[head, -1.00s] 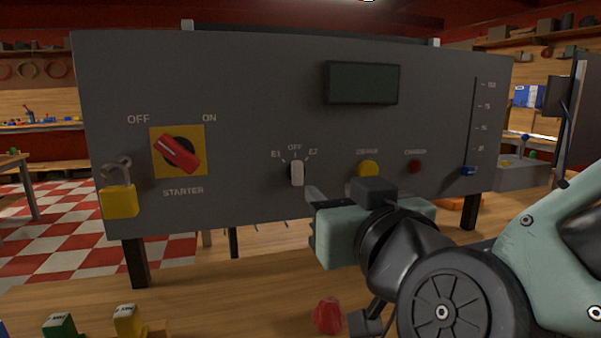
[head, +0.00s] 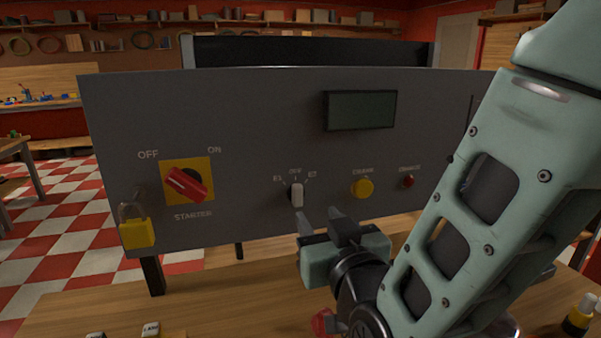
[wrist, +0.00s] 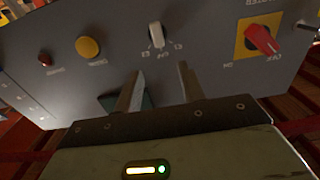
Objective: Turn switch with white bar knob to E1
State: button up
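The switch with the white bar knob (head: 297,194) is on the grey panel (head: 240,120), below the labels E1, OFF and E2. Its bar stands about upright, in line with OFF. In the wrist view the white knob (wrist: 156,35) shows beyond and between the fingertips, with clear space between. My gripper (head: 318,218) is just below and right of the knob in the head view. Its two fingers (wrist: 158,80) are apart with nothing between them.
A red starter switch (head: 186,184) on a yellow plate and a yellow padlock (head: 137,232) are at the panel's left. A yellow button (head: 362,187) and a red button (head: 408,181) are right of the knob. A dark display (head: 360,110) is above. A red object (head: 322,322) sits on the table.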

aim_at(299, 189)
jog(key=p+x, duration=0.1)
jog(key=x, duration=1)
jog(key=shift+w+f+p, duration=0.1)
jog(key=shift+w+p, duration=0.05)
jog(key=shift+p, duration=0.15)
grip_shut()
